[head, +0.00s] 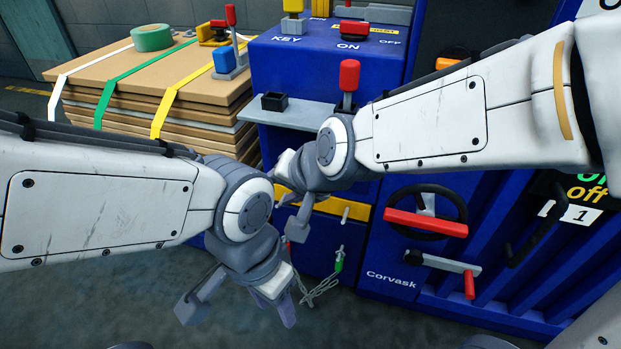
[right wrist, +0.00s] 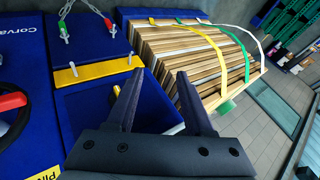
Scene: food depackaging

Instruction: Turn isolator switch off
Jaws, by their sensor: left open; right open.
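No part is labelled isolator. In the head view, a red handle (head: 354,28) sits at the ON and OFF labels on top of the blue machine (head: 330,50). Another label (head: 588,192) reading off, with a white 1 plate, is at the right, near a dark bent handle (head: 535,232). I cannot tell which is the isolator switch. My left gripper (head: 237,308) is open and empty, low in front of the machine. My right gripper (right wrist: 160,76) is open and empty; in the head view it is before the yellow strip, partly hidden by its own arm.
A red-knobbed lever (head: 349,76) stands on the machine's front ledge. Below are a red-barred wheel (head: 425,222) and a red-gripped crank (head: 469,284). Strapped boards (head: 120,82) stand left. A chain (head: 318,290) hangs near my left gripper. Floor at lower left is clear.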

